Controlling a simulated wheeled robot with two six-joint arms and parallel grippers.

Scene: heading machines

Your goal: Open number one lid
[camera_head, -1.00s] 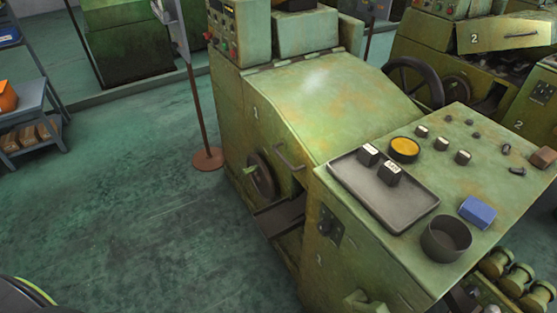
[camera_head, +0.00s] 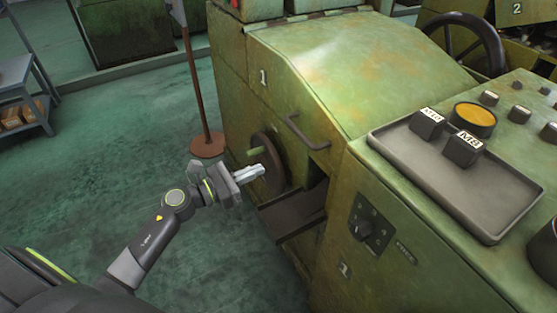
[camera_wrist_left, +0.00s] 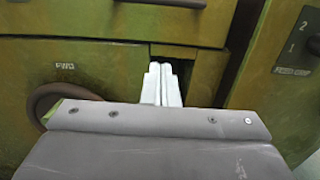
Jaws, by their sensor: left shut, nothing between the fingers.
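The number one lid (camera_head: 345,65) is the large sloped green cover on the machine marked 1, and it is down. Its dark bar handle (camera_head: 302,132) is on the front lower edge. The handle's lower part also shows at the top of the left wrist view (camera_wrist_left: 180,3). My left gripper (camera_head: 262,170) is shut and empty, in front of the machine's dark handwheel (camera_head: 268,150) and below and left of the handle, apart from it. Its pale fingers (camera_wrist_left: 161,84) point at the machine front in the left wrist view. My right gripper is not in view.
A dark chute (camera_head: 292,212) juts out below the lid. A control cabinet with a knob (camera_head: 364,230) stands at the right, with a grey tray (camera_head: 455,185) holding two dark blocks on top. A post on a round base (camera_head: 207,145) stands left.

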